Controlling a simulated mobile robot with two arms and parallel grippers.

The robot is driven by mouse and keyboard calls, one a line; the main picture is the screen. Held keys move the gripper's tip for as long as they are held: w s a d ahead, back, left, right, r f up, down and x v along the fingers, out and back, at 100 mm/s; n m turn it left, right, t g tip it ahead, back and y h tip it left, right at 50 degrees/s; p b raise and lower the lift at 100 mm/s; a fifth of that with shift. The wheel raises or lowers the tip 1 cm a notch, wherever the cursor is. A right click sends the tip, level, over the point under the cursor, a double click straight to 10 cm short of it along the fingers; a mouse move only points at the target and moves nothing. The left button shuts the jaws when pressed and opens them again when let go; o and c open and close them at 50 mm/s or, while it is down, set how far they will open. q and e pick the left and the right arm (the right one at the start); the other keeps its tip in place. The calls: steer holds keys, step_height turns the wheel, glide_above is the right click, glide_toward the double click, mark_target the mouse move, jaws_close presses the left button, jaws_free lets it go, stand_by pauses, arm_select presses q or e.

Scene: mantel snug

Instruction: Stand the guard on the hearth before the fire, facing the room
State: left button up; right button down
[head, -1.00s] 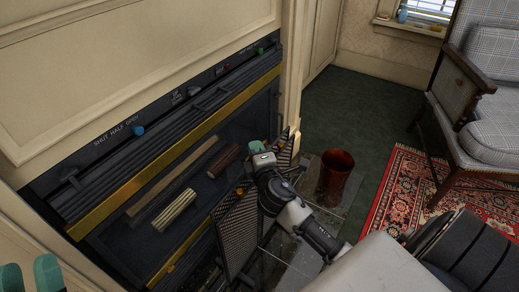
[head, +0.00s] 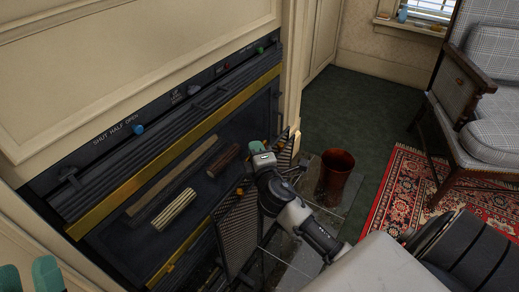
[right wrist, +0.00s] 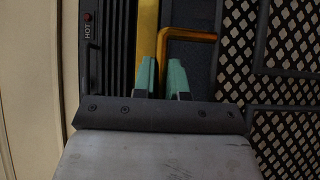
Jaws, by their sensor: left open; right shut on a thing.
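The guard (head: 238,232) is a black mesh screen with hinged panels, standing upright close in front of the fire (head: 150,238). My right gripper (head: 262,150) is shut on the guard's brass handle (right wrist: 187,36). The mesh (right wrist: 290,90) fills the right of the right wrist view. The hearth (head: 300,258) is a grey slab below, partly hidden by my right arm and the guard. I cannot tell whether the guard's feet touch it. My left gripper (head: 30,275) is open and empty at the bottom left, partly cut off by the frame.
A reddish-brown bucket (head: 336,178) stands on the hearth's right part, near the guard. Several log-like pieces (head: 175,209) lie in the fire's dark front. A patterned rug (head: 410,195) and a checked armchair (head: 490,90) are at the right. Green carpet (head: 345,110) lies clear behind.

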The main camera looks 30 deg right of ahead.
arm_select(q)
steer(key=shift+r, duration=0.2)
arm_select(e)
steer(key=shift+r, duration=0.3)
arm_select(q)
steer(key=shift+s+r+t, duration=0.15)
steer(key=shift+t, duration=0.15)
arm_select(e)
steer(key=shift+f, duration=0.1)
arm_select(q)
steer(key=shift+s+r+t+h, duration=0.2)
steer(key=shift+s+t+h, duration=0.1)
steer(key=shift+s+h, duration=0.1)
arm_select(e)
steer(key=shift+f, duration=0.15)
